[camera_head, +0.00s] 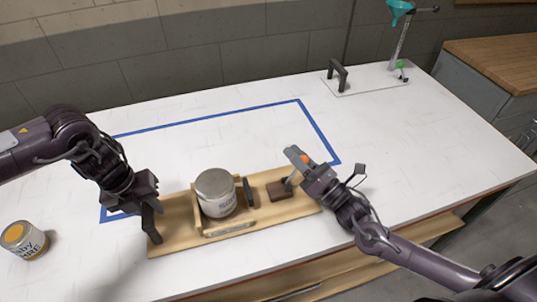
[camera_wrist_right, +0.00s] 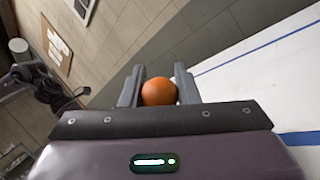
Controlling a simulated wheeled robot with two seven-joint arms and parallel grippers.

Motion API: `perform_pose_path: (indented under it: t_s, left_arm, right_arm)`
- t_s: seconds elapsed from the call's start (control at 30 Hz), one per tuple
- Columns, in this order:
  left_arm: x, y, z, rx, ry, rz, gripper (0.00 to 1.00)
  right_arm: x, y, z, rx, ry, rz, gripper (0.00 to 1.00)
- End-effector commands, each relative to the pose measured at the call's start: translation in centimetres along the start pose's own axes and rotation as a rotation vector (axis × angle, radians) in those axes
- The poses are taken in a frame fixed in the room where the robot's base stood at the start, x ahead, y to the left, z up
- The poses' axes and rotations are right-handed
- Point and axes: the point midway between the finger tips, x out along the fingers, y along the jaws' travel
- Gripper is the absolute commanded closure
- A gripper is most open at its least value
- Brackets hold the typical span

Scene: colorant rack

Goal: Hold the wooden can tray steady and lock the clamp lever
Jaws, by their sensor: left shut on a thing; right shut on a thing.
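The wooden can tray (camera_head: 179,228) lies on the white table, with a grey-lidded can (camera_head: 215,192) standing upright in its box-like holder. My left gripper (camera_head: 152,226) is shut on the tray's left end. The clamp (camera_head: 279,190) sits on the tray right of the can, with a brown block and a dark pad beside the can. Its lever rises to an orange ball knob (camera_head: 304,159). My right gripper (camera_head: 298,158) is shut on this knob, which also shows between its fingers in the right wrist view (camera_wrist_right: 158,92). The gripper partly hides the lever.
Another can with a yellow-orange top (camera_head: 24,239) stands at the table's left. Blue tape (camera_head: 215,118) outlines a clear area behind the tray. A stand with a teal funnel (camera_head: 399,40) and a dark handle (camera_head: 338,74) are at the back right.

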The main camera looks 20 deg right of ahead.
Motion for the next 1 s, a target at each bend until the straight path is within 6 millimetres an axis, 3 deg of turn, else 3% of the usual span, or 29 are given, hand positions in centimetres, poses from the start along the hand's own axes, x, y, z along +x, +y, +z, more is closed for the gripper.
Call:
perform_pose_path:
  t_s: [0.8, 0.83, 0.97, 1.0]
  left_arm:
    - [-0.02, 0.19, 0.01, -0.003, 0.001, 0.003, 1.00]
    - [-0.02, 0.19, 0.01, -0.003, 0.001, 0.003, 1.00]
    - [-0.01, 0.17, 0.00, -0.003, 0.001, 0.003, 1.00]
    - [-0.01, 0.16, 0.00, -0.003, 0.001, 0.003, 1.00]
  right_arm:
    - [-0.71, -1.18, 0.39, 0.102, -0.071, -0.002, 1.00]
    - [-0.71, -1.18, 0.39, 0.102, -0.071, -0.002, 0.68]
    - [-0.69, -1.11, 0.37, 0.103, -0.070, -0.001, 0.51]
    - [-0.68, -1.09, 0.36, 0.103, -0.070, 0.000, 0.50]
